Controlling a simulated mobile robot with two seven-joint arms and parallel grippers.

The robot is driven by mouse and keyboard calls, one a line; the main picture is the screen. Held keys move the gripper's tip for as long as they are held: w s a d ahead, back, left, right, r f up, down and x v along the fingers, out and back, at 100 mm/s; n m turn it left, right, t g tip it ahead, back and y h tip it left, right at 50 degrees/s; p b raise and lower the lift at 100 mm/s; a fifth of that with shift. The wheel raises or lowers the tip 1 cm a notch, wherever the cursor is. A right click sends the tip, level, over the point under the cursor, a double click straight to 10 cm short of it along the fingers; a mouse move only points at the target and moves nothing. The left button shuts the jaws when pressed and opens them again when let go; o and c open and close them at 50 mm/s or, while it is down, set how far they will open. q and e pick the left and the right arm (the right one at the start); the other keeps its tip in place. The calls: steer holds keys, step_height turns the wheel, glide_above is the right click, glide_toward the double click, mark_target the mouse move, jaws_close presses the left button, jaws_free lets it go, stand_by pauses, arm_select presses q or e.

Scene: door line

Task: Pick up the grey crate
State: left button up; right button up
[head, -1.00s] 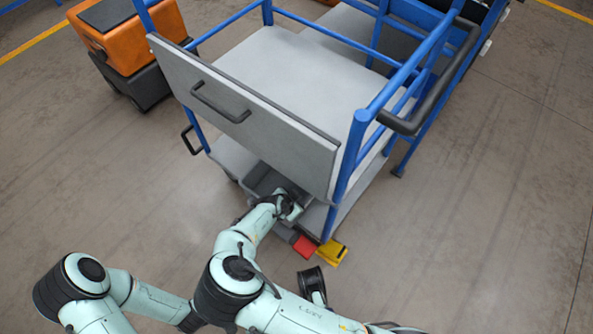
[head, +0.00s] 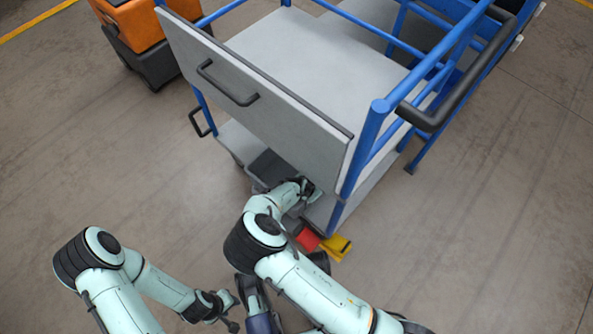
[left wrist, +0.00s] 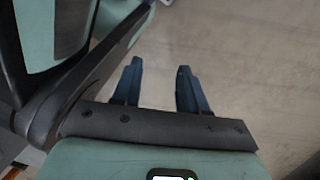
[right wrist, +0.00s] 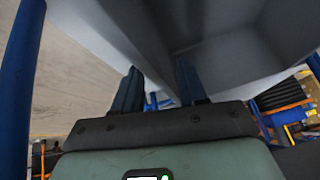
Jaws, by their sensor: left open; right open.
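The grey crate (head: 268,168) is a dark grey open box on the low shelf of a blue-framed cart, under its grey front panel. It is partly hidden by the panel and my right arm. My right gripper reaches in at the crate's right side in the head view, largely hidden there. In the right wrist view my right gripper (right wrist: 158,72) is open, with grey surfaces close beyond its fingers; I cannot tell if they touch. My left gripper (left wrist: 160,66) is open and empty over bare floor in the left wrist view.
The cart's grey front panel (head: 245,85) with a black handle stands above the shelf. A blue post (head: 362,150) rises at the right corner. Red (head: 307,238) and yellow (head: 337,246) parts lie low beneath it. An orange-and-black unit (head: 140,35) stands upper left. Floor at right is clear.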

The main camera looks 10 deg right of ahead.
steer(key=b+x, duration=0.1)
steer(key=x, duration=0.3)
steer(key=shift+d, duration=0.15)
jaws_close()
arm_select(q)
steer(key=s, duration=0.1)
steer(key=s+f, duration=0.1)
steer(key=s+g, duration=0.1)
steer(key=shift+s+a+f, duration=0.1)
steer(key=shift+a+f, duration=0.1)
steer(key=shift+f, duration=0.05)
arm_select(e)
steer(key=shift+r, duration=0.1)
stand_by(0.5)
steer(key=shift+w, duration=0.1)
